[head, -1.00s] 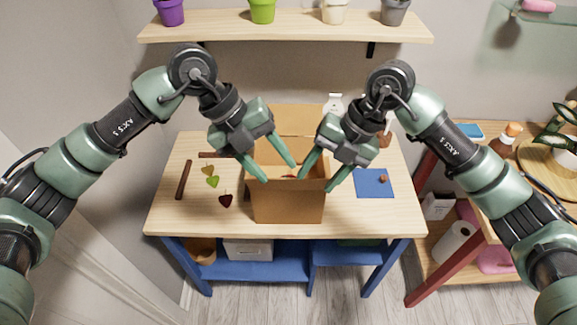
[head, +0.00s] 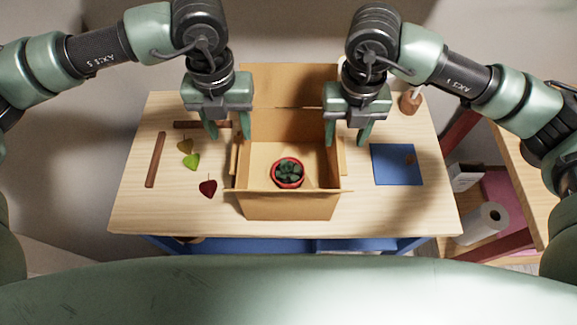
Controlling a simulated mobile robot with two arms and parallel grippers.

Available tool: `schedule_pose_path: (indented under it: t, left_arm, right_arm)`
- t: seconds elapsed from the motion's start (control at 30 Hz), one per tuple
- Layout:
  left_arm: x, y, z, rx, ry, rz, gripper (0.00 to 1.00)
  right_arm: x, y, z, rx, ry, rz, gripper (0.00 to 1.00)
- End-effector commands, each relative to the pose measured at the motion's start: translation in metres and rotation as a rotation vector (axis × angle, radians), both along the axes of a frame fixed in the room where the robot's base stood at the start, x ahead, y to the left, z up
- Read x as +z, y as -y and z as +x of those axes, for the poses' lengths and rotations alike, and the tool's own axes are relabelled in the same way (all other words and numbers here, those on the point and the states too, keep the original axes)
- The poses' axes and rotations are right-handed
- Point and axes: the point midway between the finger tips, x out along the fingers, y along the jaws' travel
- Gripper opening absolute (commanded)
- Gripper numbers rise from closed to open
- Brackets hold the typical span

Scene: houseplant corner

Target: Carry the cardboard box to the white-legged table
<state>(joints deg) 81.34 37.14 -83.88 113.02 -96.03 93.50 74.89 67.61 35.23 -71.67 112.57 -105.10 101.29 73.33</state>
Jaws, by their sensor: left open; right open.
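The open cardboard box (head: 290,207) stands on a wooden table with a blue frame. Its back flap is raised, and a small succulent in a red pot (head: 288,173) sits inside. My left gripper (head: 228,130) is open and points down at the box's left side wall. My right gripper (head: 348,133) is open at the right side wall in the same way. Each has one finger to the inner side and one to the outer side of its wall, as seen from above. I cannot tell whether they touch the box. No white-legged table is in view.
On the table (head: 135,200) lie brown strips (head: 155,160), several leaf shapes such as a dark red one (head: 208,188), and a blue square mat (head: 397,165). A brown bottle (head: 411,100) stands at the back right. A red-legged shelf with a paper roll (head: 486,221) is at right.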

Motion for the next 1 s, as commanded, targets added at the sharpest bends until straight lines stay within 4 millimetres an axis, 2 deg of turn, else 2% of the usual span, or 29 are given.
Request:
schedule_pose_path:
  t: [0.43, 0.8, 1.0]
  left_arm:
    - [-0.006, 0.000, 0.000, 0.001, -0.001, 0.001, 0.49]
    - [-0.059, 0.000, -0.001, 0.001, -0.003, 0.001, 0.49]
    - [-0.076, 0.000, 0.000, 0.001, -0.001, 0.001, 0.49]
  right_arm:
    - [-0.006, 0.000, 0.000, -0.001, -0.001, 0.000, 0.49]
    - [-0.059, 0.000, 0.000, -0.001, -0.002, 0.000, 0.49]
    - [-0.076, 0.000, 0.000, -0.001, 0.000, 0.001, 0.49]
